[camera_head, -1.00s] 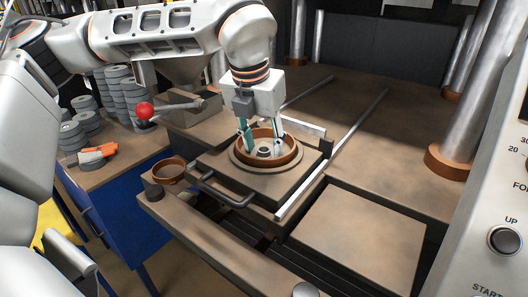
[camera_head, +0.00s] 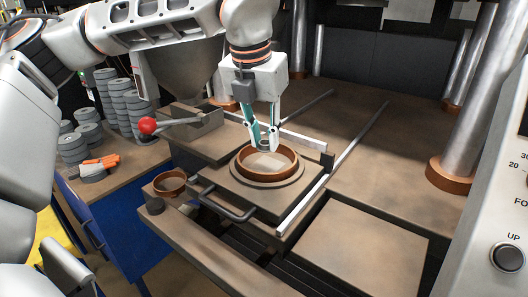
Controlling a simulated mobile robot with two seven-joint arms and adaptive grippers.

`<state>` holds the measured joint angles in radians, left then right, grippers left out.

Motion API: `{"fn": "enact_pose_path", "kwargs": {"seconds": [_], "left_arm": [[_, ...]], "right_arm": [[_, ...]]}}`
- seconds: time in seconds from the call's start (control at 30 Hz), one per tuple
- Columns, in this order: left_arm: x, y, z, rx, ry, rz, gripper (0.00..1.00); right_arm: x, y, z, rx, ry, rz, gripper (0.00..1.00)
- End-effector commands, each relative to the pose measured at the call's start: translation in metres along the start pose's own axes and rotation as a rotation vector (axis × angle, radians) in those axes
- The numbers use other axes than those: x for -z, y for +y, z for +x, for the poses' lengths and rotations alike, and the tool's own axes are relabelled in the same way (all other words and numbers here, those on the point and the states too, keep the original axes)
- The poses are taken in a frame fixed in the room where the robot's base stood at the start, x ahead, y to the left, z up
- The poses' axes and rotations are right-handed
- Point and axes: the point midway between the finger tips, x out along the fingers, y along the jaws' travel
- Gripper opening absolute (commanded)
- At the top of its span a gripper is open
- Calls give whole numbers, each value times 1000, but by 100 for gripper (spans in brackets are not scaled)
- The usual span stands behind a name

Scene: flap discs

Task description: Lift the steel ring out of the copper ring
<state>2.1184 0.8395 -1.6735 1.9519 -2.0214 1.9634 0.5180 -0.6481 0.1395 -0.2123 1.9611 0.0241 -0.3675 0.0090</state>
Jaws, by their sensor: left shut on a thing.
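My left gripper (camera_head: 264,138) points down over the press plate, its fingers shut on the small grey steel ring (camera_head: 266,145). The steel ring is held above the copper ring (camera_head: 242,168), towards its back side, and looks clear of its floor. The copper ring is a wide, shallow brown ring lying flat on a round base on the square plate with a handle. Its inside looks empty. The fingertips partly hide the steel ring and the copper ring's back rim. My right gripper is not in view.
A smaller copper-coloured cup (camera_head: 170,184) stands left of the plate. A lever with a red knob (camera_head: 148,126) rises behind it. Stacks of grey discs (camera_head: 136,113) and an orange-handled tool (camera_head: 100,162) lie on the blue cabinet. Metal rails (camera_head: 300,212) flank the plate; steel columns stand right.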

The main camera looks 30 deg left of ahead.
Motion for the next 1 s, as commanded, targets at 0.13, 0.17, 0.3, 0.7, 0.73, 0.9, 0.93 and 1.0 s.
{"fn": "enact_pose_path", "kwargs": {"seconds": [0.13, 0.17, 0.3, 0.7, 0.73, 0.9, 0.93, 1.0], "left_arm": [[-13, 0, -45, 1, -8, -3, 11], [-15, -1, -53, 1, -8, -2, 11], [-25, -1, -89, 1, -7, -2, 11], [-38, 0, -139, 0, -2, -1, 11], [-39, 0, -140, 0, -2, 0, 11], [-39, 0, -142, 0, -1, 0, 11], [-39, 0, -142, 0, -1, 0, 11], [-39, 0, -141, 0, -1, 0, 11]], "right_arm": [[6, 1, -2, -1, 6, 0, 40], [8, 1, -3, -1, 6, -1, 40], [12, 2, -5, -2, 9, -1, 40], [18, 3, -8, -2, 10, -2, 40], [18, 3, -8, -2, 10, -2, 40], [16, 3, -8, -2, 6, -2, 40], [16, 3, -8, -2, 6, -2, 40], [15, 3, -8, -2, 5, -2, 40]]}}
